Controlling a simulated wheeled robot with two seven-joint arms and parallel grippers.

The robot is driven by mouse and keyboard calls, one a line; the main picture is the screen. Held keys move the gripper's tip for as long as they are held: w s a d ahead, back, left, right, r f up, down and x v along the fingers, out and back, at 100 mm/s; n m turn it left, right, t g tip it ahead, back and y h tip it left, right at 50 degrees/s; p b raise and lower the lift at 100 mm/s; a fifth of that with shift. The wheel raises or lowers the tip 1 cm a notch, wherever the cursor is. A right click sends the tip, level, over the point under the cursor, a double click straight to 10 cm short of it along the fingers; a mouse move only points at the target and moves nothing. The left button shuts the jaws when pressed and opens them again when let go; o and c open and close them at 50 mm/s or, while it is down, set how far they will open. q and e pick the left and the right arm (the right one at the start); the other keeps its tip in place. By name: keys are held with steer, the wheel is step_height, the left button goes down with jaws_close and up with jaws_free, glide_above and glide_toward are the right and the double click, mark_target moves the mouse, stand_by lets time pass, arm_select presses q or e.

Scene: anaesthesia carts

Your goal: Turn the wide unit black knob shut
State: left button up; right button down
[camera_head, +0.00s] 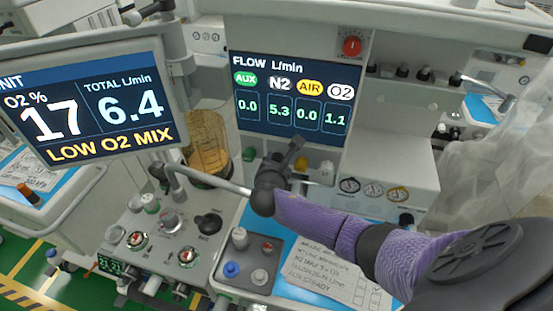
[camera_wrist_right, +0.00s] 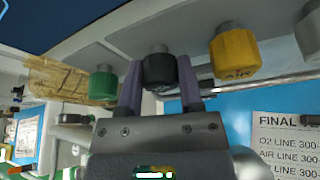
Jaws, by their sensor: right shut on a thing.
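The black knob (camera_wrist_right: 159,70) sits under the flow panel, between a green knob (camera_wrist_right: 103,83) and a yellow knob (camera_wrist_right: 235,53) in the right wrist view. My right gripper (camera_wrist_right: 158,88) is shut on it, one purple finger on each side. In the head view my right gripper (camera_head: 290,155) reaches under the flow screen (camera_head: 292,98) and hides the black knob. The flow screen reads AUX 0.0, N2 5.3, AIR 0.0 and O2 1.1. My left gripper is not in view.
A monitor (camera_head: 85,103) at the left reads O2 17%, total 6.4 and LOW O2 MIX. A pale rod (camera_head: 210,180) runs close to my right gripper. A small grey tray (camera_head: 247,262) and a printed sheet (camera_head: 325,272) lie below my arm. Gauges (camera_head: 372,190) are at the right.

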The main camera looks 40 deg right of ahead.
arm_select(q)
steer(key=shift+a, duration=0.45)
